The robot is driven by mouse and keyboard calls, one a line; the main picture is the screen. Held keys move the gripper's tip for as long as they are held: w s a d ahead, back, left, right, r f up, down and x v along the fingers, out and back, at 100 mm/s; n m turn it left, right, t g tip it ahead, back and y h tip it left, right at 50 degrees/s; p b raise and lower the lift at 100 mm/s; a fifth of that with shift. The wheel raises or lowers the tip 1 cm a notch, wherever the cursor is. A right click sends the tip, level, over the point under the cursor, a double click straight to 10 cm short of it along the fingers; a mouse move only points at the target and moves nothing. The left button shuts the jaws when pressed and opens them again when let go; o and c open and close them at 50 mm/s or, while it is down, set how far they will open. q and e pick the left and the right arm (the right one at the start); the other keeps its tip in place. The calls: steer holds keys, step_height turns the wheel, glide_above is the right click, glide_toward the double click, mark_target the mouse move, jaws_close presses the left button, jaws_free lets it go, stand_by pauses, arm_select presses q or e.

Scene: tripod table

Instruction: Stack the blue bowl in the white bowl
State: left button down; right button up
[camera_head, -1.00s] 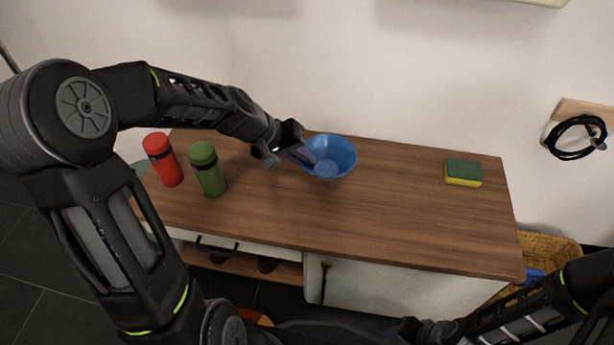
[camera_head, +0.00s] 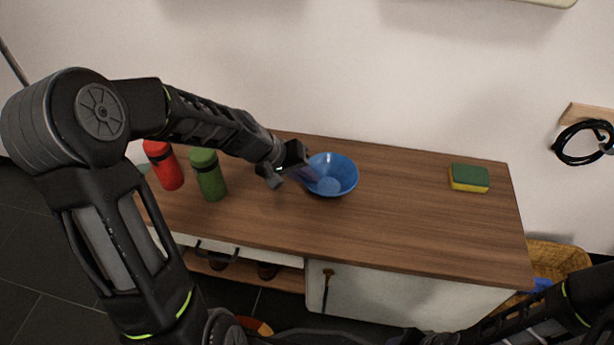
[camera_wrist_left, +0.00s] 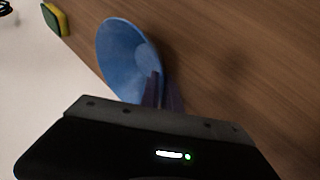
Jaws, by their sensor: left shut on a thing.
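The blue bowl (camera_head: 341,172) is over the middle-left of the wooden tabletop, and I cannot tell whether it touches the wood. My left gripper (camera_head: 309,175) is shut on its left rim. In the left wrist view the blue bowl (camera_wrist_left: 122,55) shows beyond the gripper's fingers (camera_wrist_left: 160,92), one inside and one outside the wall. I see no white bowl in either view; anything under the blue bowl is hidden. My right gripper (camera_head: 415,338) shows only in part at the bottom edge, and its jaws are unclear.
A red bottle (camera_head: 164,166) and a green bottle (camera_head: 208,175) stand at the left of the table (camera_head: 415,215), close to my left arm. A green and yellow sponge (camera_head: 469,178) lies at the right. The table between bowl and sponge is clear. A wicker basket (camera_head: 565,256) stands beyond the right edge.

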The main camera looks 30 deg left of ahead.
arm_select(q)
steer(key=shift+f, duration=0.15)
steer(key=c, duration=1.6)
jaws_free()
steer(key=shift+r, duration=0.35)
steer(key=p+v, duration=0.4)
steer(key=v, duration=0.7)
steer(key=shift+s+a+r, duration=0.2)
steer(key=shift+s+r, duration=0.05)
steer(key=shift+s, duration=0.05)
steer(key=shift+c, duration=0.5)
